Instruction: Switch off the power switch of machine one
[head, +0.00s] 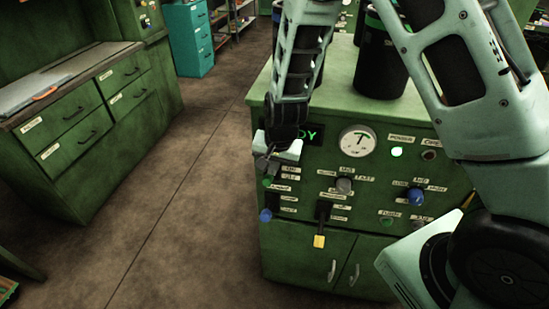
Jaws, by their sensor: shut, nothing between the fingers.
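The green machine (310,255) stands in the centre right, with a control panel on its front. Whether it is machine one cannot be read. My gripper (268,168) is shut and empty at the panel's upper left edge. Just below it are a dark switch with a green part (267,183) and small labels. Whether this is the power switch, and whether the gripper touches it, I cannot tell. The gripper and wrist hide part of this corner and the lit display (309,134). A green lamp (396,152) under a label like "POWER" is lit.
The panel also holds a round gauge (357,141), a grey knob (344,185), a blue knob (415,196), a blue-tipped lever (265,215) and a yellow-tipped lever (319,240). Dark canisters (380,65) stand on top. Green drawers (75,130) stand left; the floor between is clear.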

